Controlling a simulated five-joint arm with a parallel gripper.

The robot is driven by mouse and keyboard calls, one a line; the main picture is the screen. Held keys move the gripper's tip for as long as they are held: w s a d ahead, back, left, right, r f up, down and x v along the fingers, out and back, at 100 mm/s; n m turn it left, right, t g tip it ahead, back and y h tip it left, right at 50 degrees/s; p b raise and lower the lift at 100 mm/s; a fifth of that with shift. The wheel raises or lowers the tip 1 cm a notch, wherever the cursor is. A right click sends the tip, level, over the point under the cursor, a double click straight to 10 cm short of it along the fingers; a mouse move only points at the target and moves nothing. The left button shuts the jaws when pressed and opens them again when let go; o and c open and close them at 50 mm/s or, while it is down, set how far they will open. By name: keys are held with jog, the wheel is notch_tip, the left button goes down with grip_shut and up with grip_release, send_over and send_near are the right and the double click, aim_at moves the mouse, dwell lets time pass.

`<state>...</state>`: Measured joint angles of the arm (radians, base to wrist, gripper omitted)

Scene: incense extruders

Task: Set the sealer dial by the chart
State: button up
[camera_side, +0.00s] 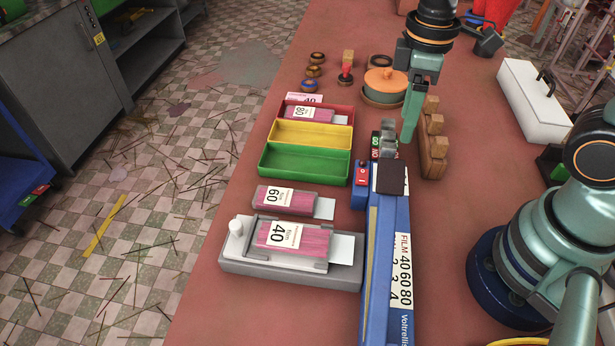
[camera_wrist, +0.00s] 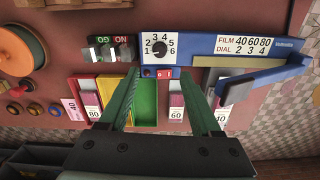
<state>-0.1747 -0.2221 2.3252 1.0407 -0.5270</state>
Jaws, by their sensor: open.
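The blue sealer (camera_side: 376,270) stands on the red table; it also shows in the wrist view (camera_wrist: 195,43). Its white dial plate, numbered 1 to 6, carries a black dial knob (camera_wrist: 159,48); its pointer is too small to read. The chart (camera_wrist: 245,46) pairs film 40, 60, 80 with dial 2, 3, 4; it also shows in the side view (camera_side: 402,268). A pack marked 40 (camera_side: 290,240) lies on a grey base. My gripper (camera_side: 411,137) is open above the sealer's far end. In the wrist view its fingertips (camera_wrist: 158,76) are spread, with nothing between them, below the dial.
A red switch (camera_wrist: 158,73) sits beside the dial. The 60 pack (camera_side: 285,200) lies before green (camera_side: 305,165), yellow (camera_side: 310,134) and red (camera_side: 342,108) trays; the red one holds an 80 pack (camera_side: 313,115). Wooden blocks (camera_side: 433,145) stand right of my gripper.

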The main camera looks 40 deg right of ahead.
notch_tip(320, 180, down, 12)
jog(key=shift+r, duration=0.1)
dwell(0.4)
grip_shut()
